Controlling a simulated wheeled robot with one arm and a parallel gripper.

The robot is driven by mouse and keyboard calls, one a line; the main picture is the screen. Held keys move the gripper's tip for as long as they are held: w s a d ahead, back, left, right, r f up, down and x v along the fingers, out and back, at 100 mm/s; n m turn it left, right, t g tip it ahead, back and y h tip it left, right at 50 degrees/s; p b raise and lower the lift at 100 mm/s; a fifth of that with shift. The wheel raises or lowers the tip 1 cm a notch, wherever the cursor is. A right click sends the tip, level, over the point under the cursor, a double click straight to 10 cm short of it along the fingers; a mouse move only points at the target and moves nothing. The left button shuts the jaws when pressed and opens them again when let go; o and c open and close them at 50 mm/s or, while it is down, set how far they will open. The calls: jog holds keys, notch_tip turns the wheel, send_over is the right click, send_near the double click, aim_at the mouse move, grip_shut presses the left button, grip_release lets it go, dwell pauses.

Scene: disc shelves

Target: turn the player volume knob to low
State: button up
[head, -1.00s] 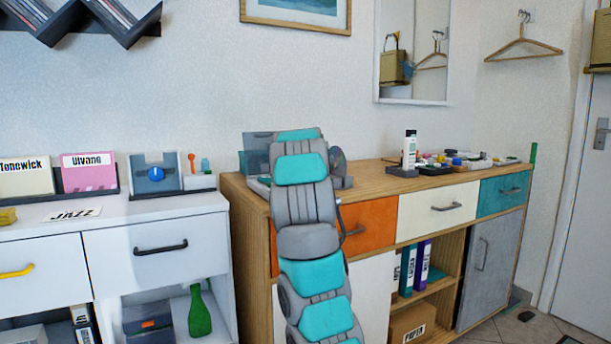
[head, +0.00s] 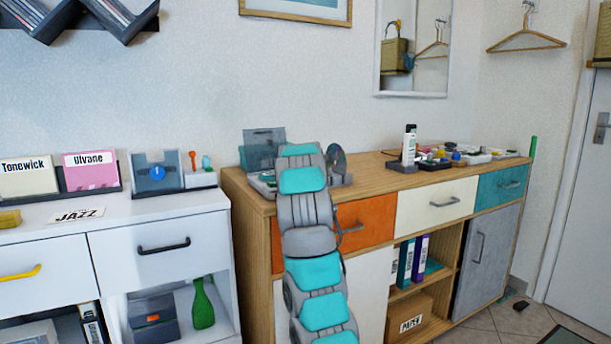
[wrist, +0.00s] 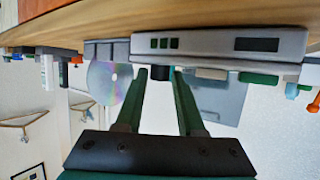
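The player (head: 262,182) is a grey unit with a raised translucent lid (head: 264,150), on the wooden sideboard; my arm hides part of it in the head view. In the wrist view, which appears upside down, the player (wrist: 222,45) shows small green buttons and a dark display. A short black cylinder (wrist: 160,73), probably the volume knob, shows between the finger ends. My gripper (wrist: 159,75) is open, its two green fingers on either side of it. I cannot tell whether they touch it. The knob's setting cannot be read. My arm hides the gripper in the head view.
A shiny disc (wrist: 108,82) on a grey stand (wrist: 104,50) is close beside the fingers. A white bottle (head: 410,145) and several small items stand farther right on the sideboard (head: 372,190). A white cabinet (head: 140,212) with record sleeves stands at left.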

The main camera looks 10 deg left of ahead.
grip_shut()
jog(key=shift+d+f+b, duration=0.15)
jog(key=shift+b, duration=0.3)
jog(key=shift+d+f+n+y+b, duration=0.1)
jog(key=shift+d+n+y+b, duration=0.05)
jog(key=shift+n+y+b, duration=0.6)
jog(key=shift+d+n+g+y+b, duration=0.15)
jog(key=shift+n+g+y+b, duration=0.15)
jog(key=shift+n+y+b, duration=0.35)
jog(key=n+y, duration=0.1)
jog(key=n+g+y, duration=0.1)
jog(key=shift+w+r+y+p, duration=0.15)
jog(key=shift+r+y+p, duration=0.1)
jog(key=shift+y+p, duration=0.1)
jog(key=shift+d+n+g+y+p, duration=0.1)
jog(key=shift+n+g+y+p, duration=0.5)
jog(key=shift+n+y+p, duration=0.3)
jog(key=shift+n+g+y+p, duration=0.35)
jog(key=shift+n+g+y, duration=0.1)
jog(key=shift+n, duration=0.15)
jog(key=shift+f, duration=0.1)
